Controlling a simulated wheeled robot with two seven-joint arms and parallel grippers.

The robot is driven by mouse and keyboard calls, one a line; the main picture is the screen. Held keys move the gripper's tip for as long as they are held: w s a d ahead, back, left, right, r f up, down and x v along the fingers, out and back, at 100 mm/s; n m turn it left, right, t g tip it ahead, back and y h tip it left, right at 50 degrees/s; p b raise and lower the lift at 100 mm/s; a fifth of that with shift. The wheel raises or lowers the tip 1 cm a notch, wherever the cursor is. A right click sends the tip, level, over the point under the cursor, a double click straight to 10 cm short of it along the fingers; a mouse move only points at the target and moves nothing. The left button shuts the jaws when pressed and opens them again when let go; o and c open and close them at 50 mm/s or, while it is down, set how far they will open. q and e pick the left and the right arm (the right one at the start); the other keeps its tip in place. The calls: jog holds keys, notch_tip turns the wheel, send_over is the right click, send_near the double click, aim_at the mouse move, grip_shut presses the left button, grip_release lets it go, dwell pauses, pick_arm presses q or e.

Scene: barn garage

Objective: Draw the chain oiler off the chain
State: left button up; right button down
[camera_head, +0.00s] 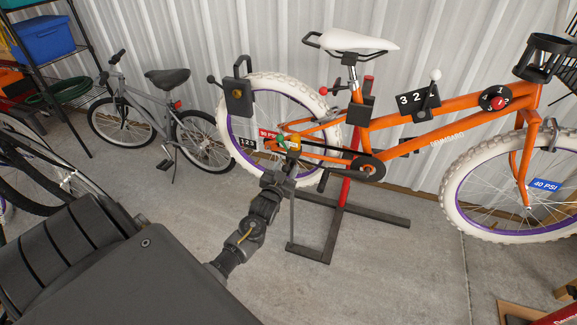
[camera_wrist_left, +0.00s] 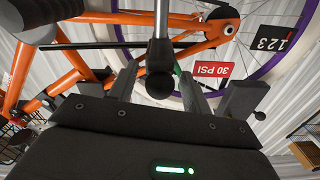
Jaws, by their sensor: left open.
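The orange bike (camera_head: 415,128) is held on a stand, its chain (camera_head: 325,150) running from the rear hub to the crank. A small orange and green piece (camera_head: 294,142) by the rear hub may be the chain oiler; it is too small to tell. My left gripper (camera_head: 284,162) is just below and in front of it. A bit of green shows behind; contact cannot be told. My right gripper is out of view.
The purple rear rim (camera_wrist_left: 290,25) and a red 30 PSI tag (camera_wrist_left: 211,70) are close by. The stand's dark foot (camera_head: 308,254) is on the floor below. A grey bike (camera_head: 160,115) stands at left. The floor between is clear.

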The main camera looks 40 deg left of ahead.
pick_arm(q)
jog(key=shift+x, duration=0.8)
jog(key=shift+w, duration=0.15)
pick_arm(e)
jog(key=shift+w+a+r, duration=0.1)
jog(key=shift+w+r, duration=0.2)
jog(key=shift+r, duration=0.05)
